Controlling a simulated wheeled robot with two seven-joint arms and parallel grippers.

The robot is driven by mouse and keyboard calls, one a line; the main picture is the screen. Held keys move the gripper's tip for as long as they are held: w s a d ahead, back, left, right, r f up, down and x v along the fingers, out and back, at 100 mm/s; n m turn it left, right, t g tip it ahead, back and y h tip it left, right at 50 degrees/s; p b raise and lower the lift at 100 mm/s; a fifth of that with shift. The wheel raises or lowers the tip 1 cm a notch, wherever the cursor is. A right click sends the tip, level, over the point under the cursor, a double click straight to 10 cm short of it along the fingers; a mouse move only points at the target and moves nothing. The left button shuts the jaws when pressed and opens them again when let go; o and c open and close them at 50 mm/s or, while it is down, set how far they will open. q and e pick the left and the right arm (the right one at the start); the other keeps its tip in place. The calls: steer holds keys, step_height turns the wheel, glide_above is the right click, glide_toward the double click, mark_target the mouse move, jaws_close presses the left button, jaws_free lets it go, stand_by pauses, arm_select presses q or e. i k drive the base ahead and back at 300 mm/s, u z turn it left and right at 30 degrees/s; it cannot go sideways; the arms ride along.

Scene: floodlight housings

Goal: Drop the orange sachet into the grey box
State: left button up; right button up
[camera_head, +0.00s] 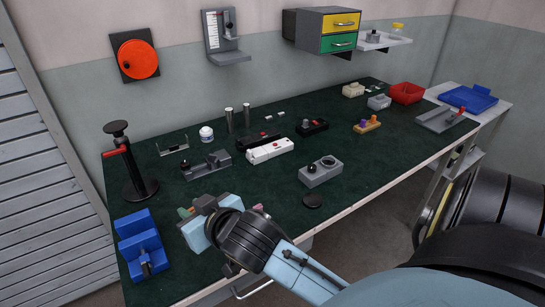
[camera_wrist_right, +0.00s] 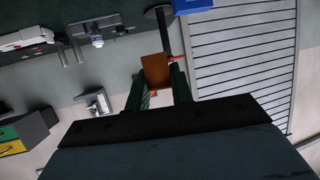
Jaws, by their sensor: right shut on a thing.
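My right gripper (camera_head: 187,213) is above the front left of the dark green bench top, its wrist coming in from the lower right. In the right wrist view, the gripper's two dark fingers (camera_wrist_right: 159,92) are shut on a flat brown-orange sachet (camera_wrist_right: 155,70), which sticks out past the fingertips. In the head view the sachet is mostly hidden by the gripper. A small light grey box (camera_head: 379,102) stands at the far right of the bench, apart from the gripper. A larger grey block with a round knob (camera_head: 321,171) is mid-bench; I cannot tell which is the named box. My left gripper is not in view.
A blue stepped block (camera_head: 141,243) and a black stand with a red lever (camera_head: 129,160) are at the left end. A white power strip (camera_head: 270,151) and a grey fixture (camera_head: 207,166) lie mid-bench. A red bin (camera_head: 407,92) is at the far right. The front right surface is mostly clear.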

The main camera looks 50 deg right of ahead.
mark_target(326, 171)
steer(key=u, duration=2.1)
steer(key=k, duration=1.55)
steer(key=z, duration=2.15)
steer(key=i, duration=0.5)
